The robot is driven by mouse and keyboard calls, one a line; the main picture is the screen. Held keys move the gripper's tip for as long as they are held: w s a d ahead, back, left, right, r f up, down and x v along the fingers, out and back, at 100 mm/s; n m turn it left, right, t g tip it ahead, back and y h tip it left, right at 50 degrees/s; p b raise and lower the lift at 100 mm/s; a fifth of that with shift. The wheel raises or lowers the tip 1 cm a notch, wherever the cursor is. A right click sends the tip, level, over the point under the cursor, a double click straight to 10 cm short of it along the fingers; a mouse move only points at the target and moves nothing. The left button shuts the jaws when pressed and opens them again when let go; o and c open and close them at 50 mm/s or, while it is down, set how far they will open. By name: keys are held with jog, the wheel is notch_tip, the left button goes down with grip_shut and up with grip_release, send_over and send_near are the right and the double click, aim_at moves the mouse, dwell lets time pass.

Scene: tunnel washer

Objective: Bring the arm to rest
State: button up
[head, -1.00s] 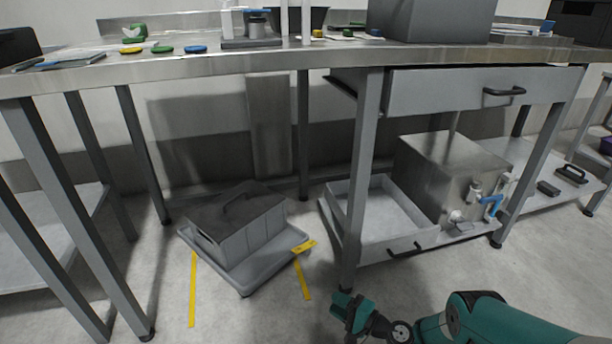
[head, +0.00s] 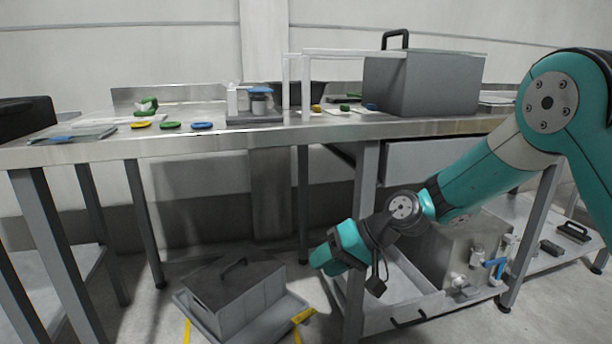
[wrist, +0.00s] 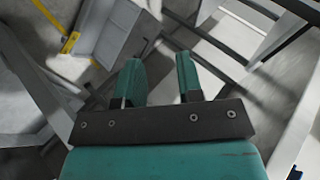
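My arm reaches in from the right in the head view, in front of the workbench, with its wrist below the bench top. My gripper (wrist: 160,80) shows in the wrist view with its two teal fingers apart and nothing between them.
The steel workbench (head: 230,142) spans the view, with a large grey bin (head: 430,85) and several coloured discs on it. A steel unit (head: 445,250) sits on the lower shelf at right.

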jog(key=s+d+r+n+h, duration=0.2)
jog(key=s+d+r+h, duration=0.15)
jog(key=s+r, duration=0.7)
jog(key=s+d+r+n+g+h+p, duration=0.1)
jog(key=s+d, duration=0.3)
jog(key=s, duration=0.5)
jog(key=s+d+n+h, duration=0.1)
jog(key=s+d, duration=0.2)
jog(key=s, duration=0.6)
notch_tip(320, 180, up, 38)
jog(key=p, duration=3.8)
jog(key=shift+d+r, duration=0.15)
jog(key=shift+d, duration=0.05)
